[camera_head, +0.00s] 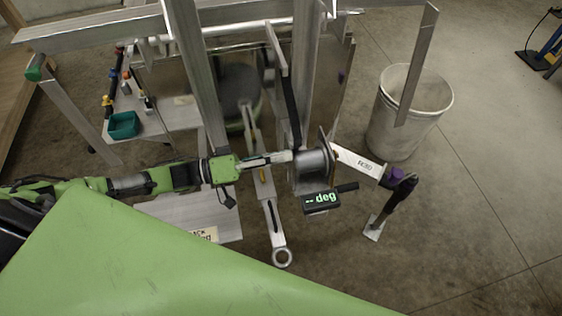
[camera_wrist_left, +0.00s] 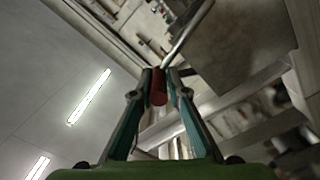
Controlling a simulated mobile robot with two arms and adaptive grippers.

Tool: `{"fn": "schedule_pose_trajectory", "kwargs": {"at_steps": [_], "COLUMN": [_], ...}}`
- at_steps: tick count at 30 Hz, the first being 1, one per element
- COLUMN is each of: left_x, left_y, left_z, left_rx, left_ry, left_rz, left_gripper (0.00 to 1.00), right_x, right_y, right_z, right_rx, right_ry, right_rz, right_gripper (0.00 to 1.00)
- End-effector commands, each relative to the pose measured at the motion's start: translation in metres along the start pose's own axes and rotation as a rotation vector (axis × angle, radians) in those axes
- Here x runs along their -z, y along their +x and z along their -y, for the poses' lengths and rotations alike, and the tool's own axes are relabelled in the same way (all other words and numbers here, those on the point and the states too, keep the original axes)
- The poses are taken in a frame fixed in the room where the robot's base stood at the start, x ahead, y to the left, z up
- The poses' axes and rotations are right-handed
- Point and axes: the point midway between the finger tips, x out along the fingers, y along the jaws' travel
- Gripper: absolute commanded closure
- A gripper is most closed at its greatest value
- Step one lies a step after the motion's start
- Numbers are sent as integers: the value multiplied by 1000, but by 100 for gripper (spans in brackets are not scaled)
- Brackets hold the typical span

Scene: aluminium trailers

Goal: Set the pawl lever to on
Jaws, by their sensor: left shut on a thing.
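My left gripper (camera_head: 280,158) reaches in from the left to the winch drum (camera_head: 312,162) on the trailer post. In the left wrist view my left gripper (camera_wrist_left: 160,78) is shut on a red round grip (camera_wrist_left: 158,92), which appears to be the end of the pawl lever. In the head view the lever is hidden by the fingers and the winch, so its on or off position cannot be told. My right gripper is in neither view.
A readout (camera_head: 322,200) showing "-- deg" hangs below. A strut with a ring end (camera_head: 281,257) points forward. A pale bin (camera_head: 396,125) stands at right.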

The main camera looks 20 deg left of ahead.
Motion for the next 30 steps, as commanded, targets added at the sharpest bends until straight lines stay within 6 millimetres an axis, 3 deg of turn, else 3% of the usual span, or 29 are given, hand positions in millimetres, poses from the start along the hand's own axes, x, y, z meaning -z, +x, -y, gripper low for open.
{"fn": "schedule_pose_trajectory", "kwargs": {"at_steps": [20, 21, 22, 30], "left_x": [-4, -4, -4, 0], "left_y": [-2, -2, -2, -1], "left_z": [9, 9, 9, 7], "left_rx": [10, 11, 11, 6], "left_ry": [-4, -4, -4, 0], "left_rz": [11, 11, 11, 5], "left_gripper": [100, 79, 71, 70], "right_x": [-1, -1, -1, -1], "right_y": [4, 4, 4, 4], "right_z": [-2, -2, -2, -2], "right_rx": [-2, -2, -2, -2], "right_ry": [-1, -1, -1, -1], "right_rz": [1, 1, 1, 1], "right_gripper": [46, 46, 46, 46]}}
